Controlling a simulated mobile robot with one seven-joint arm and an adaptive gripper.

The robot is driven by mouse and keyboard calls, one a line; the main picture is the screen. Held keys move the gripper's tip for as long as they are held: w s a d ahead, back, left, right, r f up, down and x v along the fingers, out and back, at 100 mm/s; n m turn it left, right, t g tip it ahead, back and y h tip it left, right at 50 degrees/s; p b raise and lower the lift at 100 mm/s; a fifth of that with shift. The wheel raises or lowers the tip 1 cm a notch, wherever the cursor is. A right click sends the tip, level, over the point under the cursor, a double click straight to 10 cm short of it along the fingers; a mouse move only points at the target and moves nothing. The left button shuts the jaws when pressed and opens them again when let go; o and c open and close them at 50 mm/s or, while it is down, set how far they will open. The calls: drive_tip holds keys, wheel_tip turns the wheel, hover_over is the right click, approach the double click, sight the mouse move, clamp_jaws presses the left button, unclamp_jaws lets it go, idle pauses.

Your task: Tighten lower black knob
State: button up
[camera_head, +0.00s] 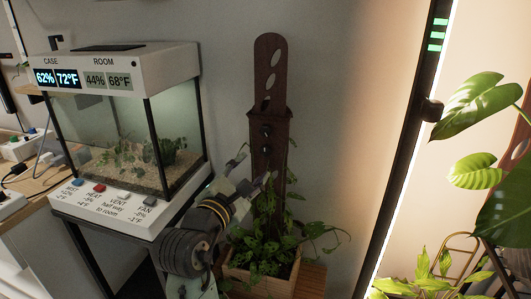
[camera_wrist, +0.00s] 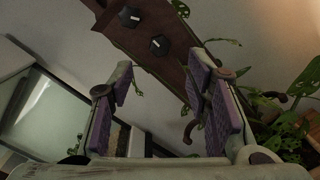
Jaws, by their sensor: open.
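A dark brown wooden post (camera_head: 270,60) with oval slots rises from a planter against the wall. In the wrist view two black knobs with white marks sit on the post's face. The lower black knob (camera_wrist: 160,45) is nearer the gripper and the upper black knob (camera_wrist: 129,17) is farther up the post. My gripper (camera_head: 256,168) is in front of the post's lower part. In the wrist view my gripper (camera_wrist: 160,80) is open, with purple-padded fingers apart and nothing between them. The lower knob lies beyond the fingertips, apart from them.
A wooden planter (camera_head: 262,280) with leafy vines stands at the post's foot; leaves hang near the gripper's right side. A glass terrarium (camera_head: 125,130) with displays and buttons stands at left. A tall lit black frame (camera_head: 405,150) and large-leaved plants (camera_head: 480,110) are at right.

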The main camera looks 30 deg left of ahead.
sight(265, 152)
drive_tip(key=w, duration=0.2)
drive_tip(key=w+a+p, duration=0.1)
drive_tip(key=w, duration=0.5)
drive_tip(key=shift+w+a, duration=0.15)
drive_tip(key=shift+a, duration=0.05)
drive_tip(key=shift+c, duration=0.5)
clamp_jaws()
